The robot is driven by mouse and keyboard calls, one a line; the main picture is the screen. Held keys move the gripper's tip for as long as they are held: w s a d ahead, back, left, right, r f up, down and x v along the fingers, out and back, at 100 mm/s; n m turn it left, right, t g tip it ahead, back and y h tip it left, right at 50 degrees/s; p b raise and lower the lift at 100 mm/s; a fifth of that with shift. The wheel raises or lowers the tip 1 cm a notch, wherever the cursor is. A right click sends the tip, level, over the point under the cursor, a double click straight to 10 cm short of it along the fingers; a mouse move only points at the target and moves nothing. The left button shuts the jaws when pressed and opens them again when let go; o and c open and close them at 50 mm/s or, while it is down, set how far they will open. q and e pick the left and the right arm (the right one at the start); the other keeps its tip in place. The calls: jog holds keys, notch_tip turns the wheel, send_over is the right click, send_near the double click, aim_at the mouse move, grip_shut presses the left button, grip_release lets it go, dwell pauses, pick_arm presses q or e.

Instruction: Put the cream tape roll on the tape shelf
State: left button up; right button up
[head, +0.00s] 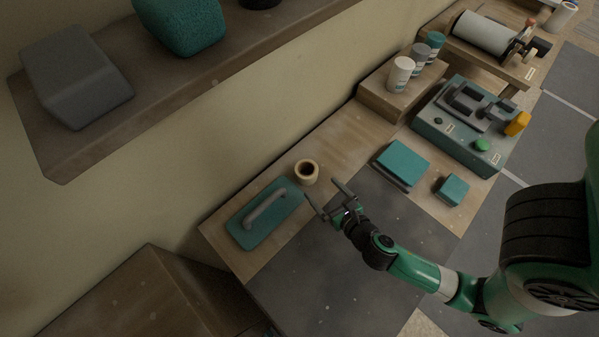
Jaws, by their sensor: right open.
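The cream tape roll (300,177) sits on the wooden bench top (345,142), its dark hole facing up, just right of a teal float with a grey handle (259,230). My right gripper (323,190) is open and empty. Its two fingers point toward the roll, and their tips are a short way from it on the near side. A wooden shelf (60,160) on the wall at upper left carries a grey block and a teal block; I cannot tell whether it is the tape shelf. My left gripper is out of view.
Two teal blocks (403,161) (453,190) lie right of the roll. A teal machine (460,125) with a yellow part is further right. The dark mat (335,265) below the gripper is clear.

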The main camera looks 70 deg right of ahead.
aim_at(311, 176)
jog(key=x, duration=0.5)
jog(key=shift+r, duration=0.1)
jog(key=x, duration=0.5)
jog(key=shift+r+b, duration=0.1)
jog(key=shift+b, duration=0.3)
jog(key=c, duration=1.1)
jog(key=shift+r, duration=0.1)
